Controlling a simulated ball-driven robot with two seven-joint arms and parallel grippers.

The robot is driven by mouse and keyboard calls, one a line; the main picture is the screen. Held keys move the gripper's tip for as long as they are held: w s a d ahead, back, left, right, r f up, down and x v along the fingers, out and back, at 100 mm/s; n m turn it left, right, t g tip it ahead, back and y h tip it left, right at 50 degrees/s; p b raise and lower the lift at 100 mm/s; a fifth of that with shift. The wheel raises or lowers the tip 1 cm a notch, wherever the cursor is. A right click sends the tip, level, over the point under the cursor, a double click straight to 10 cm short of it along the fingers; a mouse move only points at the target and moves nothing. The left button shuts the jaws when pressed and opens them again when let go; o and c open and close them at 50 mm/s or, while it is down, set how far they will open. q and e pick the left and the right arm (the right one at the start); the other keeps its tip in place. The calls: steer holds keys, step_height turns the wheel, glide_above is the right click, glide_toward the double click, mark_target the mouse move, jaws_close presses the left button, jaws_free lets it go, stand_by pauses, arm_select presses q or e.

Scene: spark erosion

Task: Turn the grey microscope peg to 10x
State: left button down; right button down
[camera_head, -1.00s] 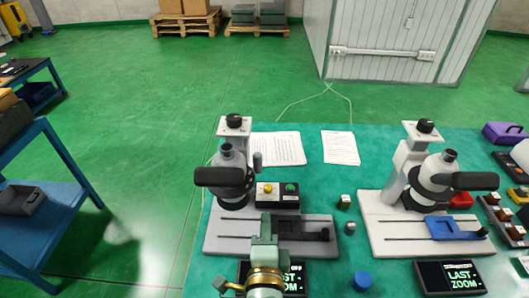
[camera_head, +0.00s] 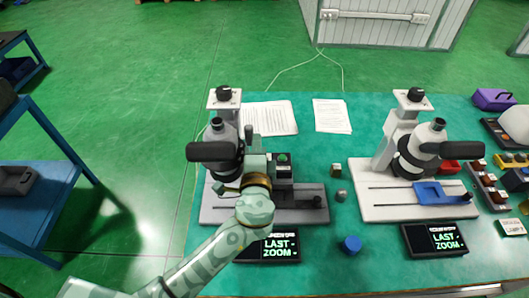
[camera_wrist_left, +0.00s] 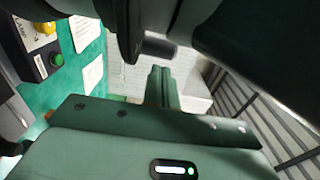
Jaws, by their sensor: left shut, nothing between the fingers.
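The left microscope (camera_head: 222,136) has a grey-white body, a black knob on top and a dark eyepiece arm. A short grey peg (camera_head: 249,134) stands up at the right side of its head, just beyond my left gripper (camera_head: 257,160). My green left gripper is shut and empty. In the left wrist view its closed fingers (camera_wrist_left: 160,86) point at a dark grey cylindrical end (camera_wrist_left: 158,46), apparently the peg. I cannot tell whether they touch. My left forearm and hand hide part of the microscope base and button box. My right gripper is out of view.
A second microscope (camera_head: 413,152) with a blue stage piece (camera_head: 434,192) stands to the right. A screen reading LAST ZOOM (camera_head: 267,246) lies before the left microscope, another (camera_head: 435,239) before the right one.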

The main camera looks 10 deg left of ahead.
arm_select(q)
steer(key=shift+w+a, duration=0.25)
steer(key=shift+a, duration=0.05)
steer(key=w+b, duration=0.1)
steer(key=w+a+n+y+b, duration=0.1)
steer(key=shift+y+b, duration=0.3)
stand_by(0.4)
